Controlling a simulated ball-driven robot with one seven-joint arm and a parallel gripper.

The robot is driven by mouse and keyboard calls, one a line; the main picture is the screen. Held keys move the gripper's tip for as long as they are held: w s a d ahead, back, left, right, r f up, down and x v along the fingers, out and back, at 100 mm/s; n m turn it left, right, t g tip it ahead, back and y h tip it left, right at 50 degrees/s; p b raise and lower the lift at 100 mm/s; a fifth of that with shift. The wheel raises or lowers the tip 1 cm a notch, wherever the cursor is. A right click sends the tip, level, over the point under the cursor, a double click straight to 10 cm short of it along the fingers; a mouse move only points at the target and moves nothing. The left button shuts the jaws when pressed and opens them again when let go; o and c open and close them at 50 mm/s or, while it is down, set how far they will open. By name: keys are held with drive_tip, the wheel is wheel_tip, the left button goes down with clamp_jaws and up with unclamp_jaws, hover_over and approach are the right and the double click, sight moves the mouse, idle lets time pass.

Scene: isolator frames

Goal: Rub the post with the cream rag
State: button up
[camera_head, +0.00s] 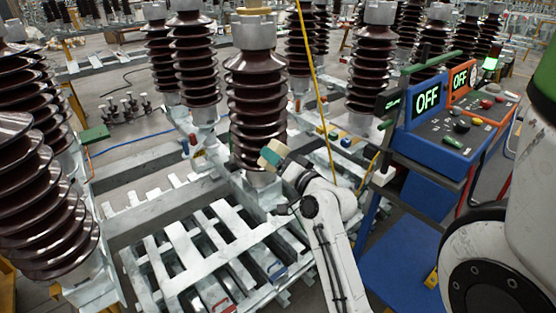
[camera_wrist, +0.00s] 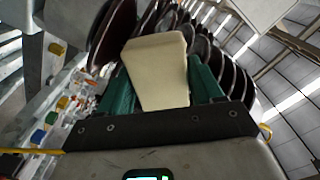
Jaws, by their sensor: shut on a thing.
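The post, a dark brown ribbed insulator (camera_head: 257,105) with a grey cap, stands upright in the middle of the head view. Its ribs also show behind the rag in the wrist view (camera_wrist: 112,38). The cream rag (camera_wrist: 157,72) looks like a pale folded block and is held between the teal fingers of my gripper (camera_wrist: 162,88). In the head view the rag (camera_head: 278,147) and my gripper (camera_head: 271,156) are in front of the post's lower end. My gripper is shut on the rag. I cannot tell whether the rag touches the post.
Similar insulators stand close by, one at the left (camera_head: 38,190) and one behind at the right (camera_head: 370,70). A pale slatted frame (camera_head: 200,250) lies in front. A blue control box showing OFF (camera_head: 440,125) stands at the right. A yellow cable (camera_head: 318,85) hangs right of the post.

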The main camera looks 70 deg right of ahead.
drive_tip(key=shift+x, duration=0.85)
drive_tip(key=shift+s+d+f+b, duration=0.1)
drive_tip(key=shift+s+d+b, duration=0.35)
drive_tip(key=shift+d, duration=0.2)
drive_tip(key=shift+s+d+b, duration=0.45)
drive_tip(key=shift+d, duration=0.2)
drive_tip(key=shift+s+d+b, duration=0.35)
drive_tip(key=shift+d, duration=0.3)
drive_tip(key=shift+s+d+b, duration=0.3)
drive_tip(key=shift+s+d, duration=0.1)
drive_tip(key=shift+d, duration=0.25)
drive_tip(key=shift+s+d+b, duration=0.35)
drive_tip(key=shift+d, duration=0.35)
drive_tip(key=shift+a, duration=0.1)
drive_tip(key=shift+w+a+p, duration=0.55)
drive_tip(key=shift+w+a, duration=0.05)
drive_tip(key=shift+a, duration=0.35)
drive_tip(key=shift+w+a+p, duration=0.55)
drive_tip(key=shift+w+a, duration=0.1)
drive_tip(key=shift+a, duration=0.3)
drive_tip(key=shift+w+a+p, duration=0.55)
drive_tip(key=shift+w+a, duration=0.05)
drive_tip(key=shift+a, duration=0.3)
drive_tip(key=shift+w+a+p, duration=0.25)
drive_tip(key=shift+a+p, duration=0.05)
drive_tip(key=shift+a, duration=0.25)
drive_tip(key=shift+s, duration=0.1)
